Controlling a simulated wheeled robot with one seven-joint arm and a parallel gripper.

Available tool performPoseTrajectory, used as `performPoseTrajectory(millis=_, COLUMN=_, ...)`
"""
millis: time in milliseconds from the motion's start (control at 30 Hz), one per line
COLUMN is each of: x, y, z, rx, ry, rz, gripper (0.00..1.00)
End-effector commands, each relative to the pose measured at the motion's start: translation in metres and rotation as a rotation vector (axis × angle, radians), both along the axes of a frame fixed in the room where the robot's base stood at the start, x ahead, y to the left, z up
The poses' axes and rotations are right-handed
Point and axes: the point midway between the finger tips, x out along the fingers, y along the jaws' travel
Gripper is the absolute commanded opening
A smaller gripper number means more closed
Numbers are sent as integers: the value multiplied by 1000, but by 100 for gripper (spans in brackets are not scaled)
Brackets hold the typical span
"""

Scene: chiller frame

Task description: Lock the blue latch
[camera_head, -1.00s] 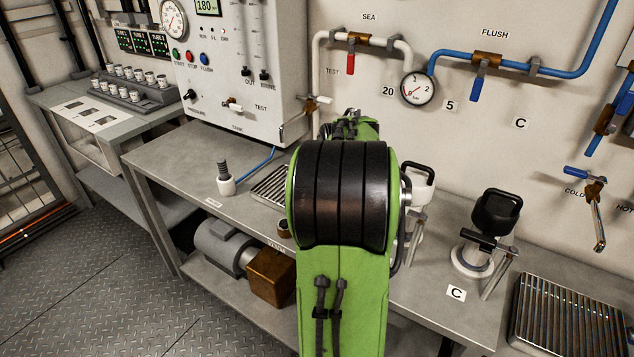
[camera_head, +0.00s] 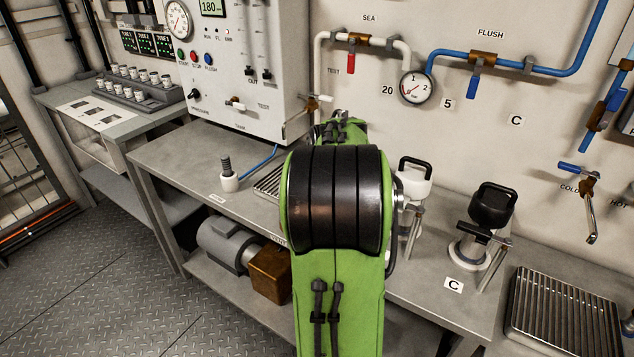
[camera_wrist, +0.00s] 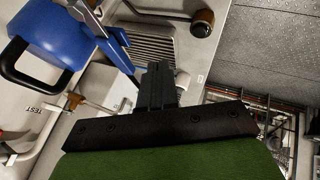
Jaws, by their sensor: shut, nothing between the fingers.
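A blue housing (camera_wrist: 60,48) with a black loop handle (camera_wrist: 38,78) fills the upper left of the wrist view.
To the right of my arm stand a white housing (camera_head: 414,182) and a black-topped housing (camera_head: 490,206) on the bench (camera_head: 420,290). A slatted drain tray (camera_head: 565,312) lies at the bench's right. A cabinet (camera_head: 238,75) stands at the back left.

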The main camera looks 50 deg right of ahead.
Motion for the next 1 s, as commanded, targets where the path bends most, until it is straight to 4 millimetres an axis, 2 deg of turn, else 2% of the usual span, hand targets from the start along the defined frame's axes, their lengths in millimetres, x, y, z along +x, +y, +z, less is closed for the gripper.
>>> performPoseTrajectory(millis=33, x=3, y=4, z=1, rx=0, ry=0, rz=2, gripper=0)
performPoseTrajectory(millis=100, x=-5, y=10, z=17, rx=0, ry=-2, rz=-1, gripper=0)
performPoseTrajectory(millis=433, x=-33, y=40, z=70, rx=3, ry=0, rz=0, gripper=0)
performPoseTrajectory(millis=600, x=-40, y=47, z=79, rx=6, ry=4, rz=1, gripper=0)
performPoseTrajectory(millis=900, x=-40, y=48, z=79, rx=9, ry=4, rz=1, gripper=0)
performPoseTrajectory(millis=967, x=-38, y=60, z=86, rx=22, ry=-6, rz=5, gripper=0)
performPoseTrajectory(millis=1000, x=-36, y=76, z=93, rx=45, ry=-16, rz=8, gripper=0)
